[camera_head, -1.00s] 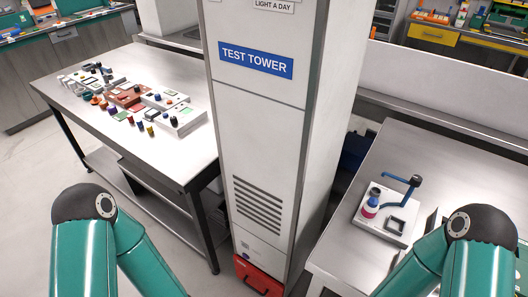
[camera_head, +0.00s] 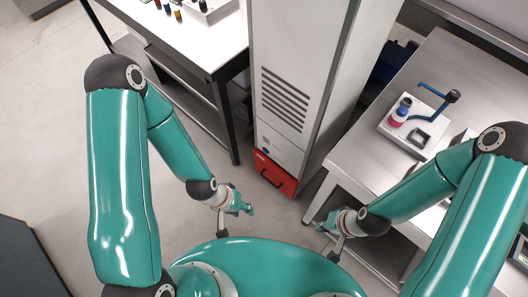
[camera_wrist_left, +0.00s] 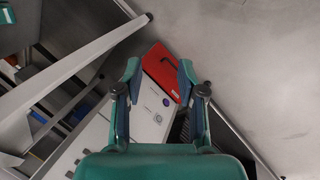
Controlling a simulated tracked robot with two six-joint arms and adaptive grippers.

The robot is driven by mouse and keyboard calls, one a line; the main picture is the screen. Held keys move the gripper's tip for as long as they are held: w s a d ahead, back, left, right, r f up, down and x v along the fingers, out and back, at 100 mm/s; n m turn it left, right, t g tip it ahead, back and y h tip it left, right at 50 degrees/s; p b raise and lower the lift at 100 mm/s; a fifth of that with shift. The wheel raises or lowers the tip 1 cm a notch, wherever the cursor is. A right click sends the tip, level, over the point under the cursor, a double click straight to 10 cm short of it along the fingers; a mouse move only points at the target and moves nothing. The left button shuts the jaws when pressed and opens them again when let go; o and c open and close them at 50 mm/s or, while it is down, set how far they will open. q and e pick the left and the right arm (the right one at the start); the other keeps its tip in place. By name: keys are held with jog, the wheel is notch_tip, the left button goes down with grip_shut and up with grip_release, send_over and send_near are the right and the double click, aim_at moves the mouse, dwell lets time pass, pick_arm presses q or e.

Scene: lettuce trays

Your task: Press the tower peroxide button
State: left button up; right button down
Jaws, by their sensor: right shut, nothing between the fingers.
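The white tower (camera_head: 292,60) stands ahead of me, with a dark vent grille (camera_head: 284,98) on its front and a red drawer-like base (camera_head: 275,174). Its upper part is out of the head view, and I cannot make out a peroxide button. In the left wrist view, the red base (camera_wrist_left: 162,68) and white front panel (camera_wrist_left: 150,118) lie beyond the fingers. My left gripper (camera_head: 243,209) is open and empty, apart from the tower, and also shows in the wrist view (camera_wrist_left: 158,72). My right gripper (camera_head: 324,227) is shut and empty, low beside the right table.
A steel table (camera_head: 200,50) with small bottles stands at the left. Another steel table (camera_head: 350,165) at the right bears a white board (camera_head: 415,125) with a pink-and-blue bottle (camera_head: 399,113) and a blue arm-like stand.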

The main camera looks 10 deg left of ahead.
pick_arm(q)
grip_shut()
dwell(1.2)
